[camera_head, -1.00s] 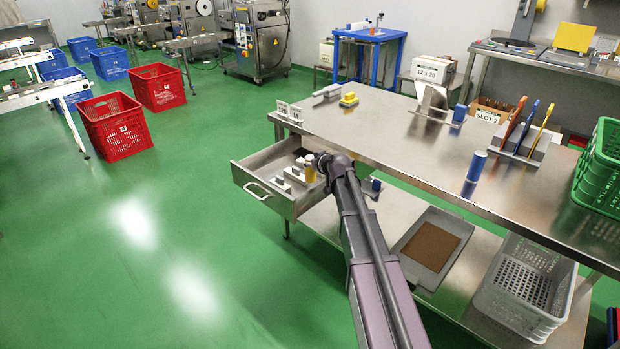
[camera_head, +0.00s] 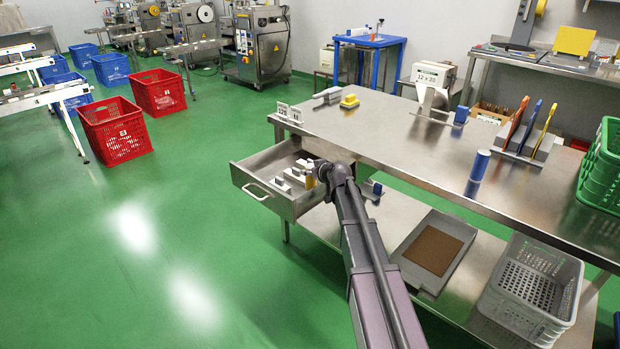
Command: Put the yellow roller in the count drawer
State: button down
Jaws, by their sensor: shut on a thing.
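The open drawer (camera_head: 278,203) sticks out from the left end of the steel table, with several small grey and white pieces inside. My wrist and arm cover the drawer's right part.
A blue cylinder (camera_head: 479,165) stands farther right. A grey tray (camera_head: 434,250) and grey crate (camera_head: 530,290) are on the lower shelf.

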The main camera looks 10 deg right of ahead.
jog(key=shift+f, duration=0.5)
jog(key=shift+c, duration=0.8)
grip_release()
jog(key=shift+r, duration=0.15)
jog(key=shift+s+r, duration=0.15)
jog(key=shift+s, duration=0.05)
jog(key=p+v, duration=0.5)
jog(key=v, duration=0.6)
jog(key=shift+s, duration=0.25)
jog(key=shift+d+r, duration=0.1)
